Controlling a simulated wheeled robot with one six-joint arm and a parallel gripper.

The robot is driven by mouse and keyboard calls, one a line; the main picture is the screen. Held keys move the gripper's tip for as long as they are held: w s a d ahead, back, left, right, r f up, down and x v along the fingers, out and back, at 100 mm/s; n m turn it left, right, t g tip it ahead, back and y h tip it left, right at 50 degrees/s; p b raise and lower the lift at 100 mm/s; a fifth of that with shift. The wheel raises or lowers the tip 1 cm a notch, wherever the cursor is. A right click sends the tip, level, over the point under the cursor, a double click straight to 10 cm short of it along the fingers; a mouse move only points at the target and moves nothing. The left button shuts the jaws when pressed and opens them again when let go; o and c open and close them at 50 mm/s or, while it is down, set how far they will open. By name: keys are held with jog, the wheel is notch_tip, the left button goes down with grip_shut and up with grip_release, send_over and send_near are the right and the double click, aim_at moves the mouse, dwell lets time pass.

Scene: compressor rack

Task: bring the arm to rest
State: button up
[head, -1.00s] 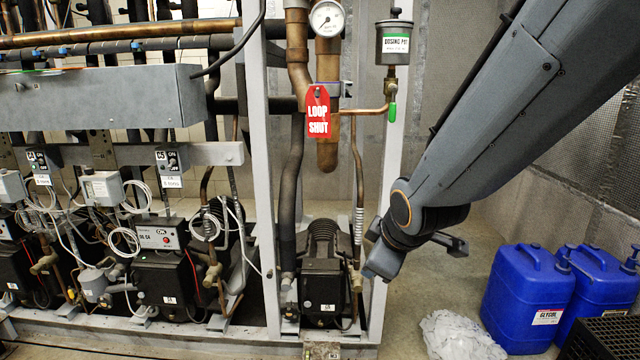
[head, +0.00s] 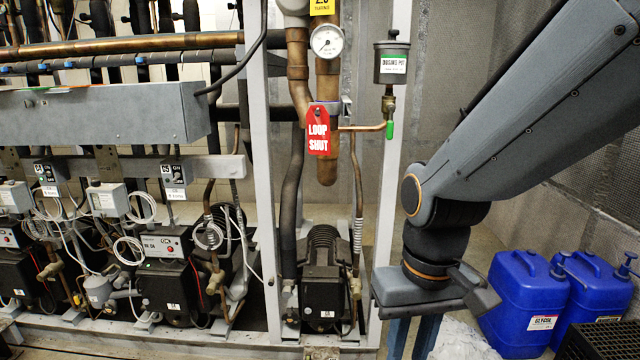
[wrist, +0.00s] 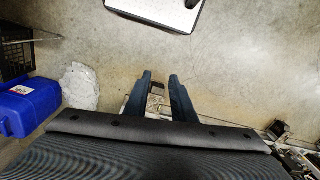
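My arm (head: 530,110) reaches in from the upper right of the head view and bends down at the wrist. My gripper (head: 412,350) hangs below it, pointing down in front of the rack's right post, its fingertips cut off by the lower edge. In the wrist view my gripper (wrist: 159,76) shows two dark blue fingers spread apart. I see nothing held between them; only floor and a part of the rack's base show below.
The compressor rack (head: 258,215) fills the left and middle, with a red "LOOP SHUT" tag (head: 318,131) and a dosing pot (head: 391,63). Blue jugs (head: 527,295) stand at lower right by a dark crate (head: 598,340). A white crumpled cloth (wrist: 80,87) lies on the floor.

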jog(key=d+r+m+p, duration=0.1)
jog(key=d+r+p, duration=0.5)
jog(key=p, duration=0.4)
jog(key=shift+s+d+m+p, duration=0.25)
jog(key=shift+m+p, duration=0.15)
dwell(2.6)
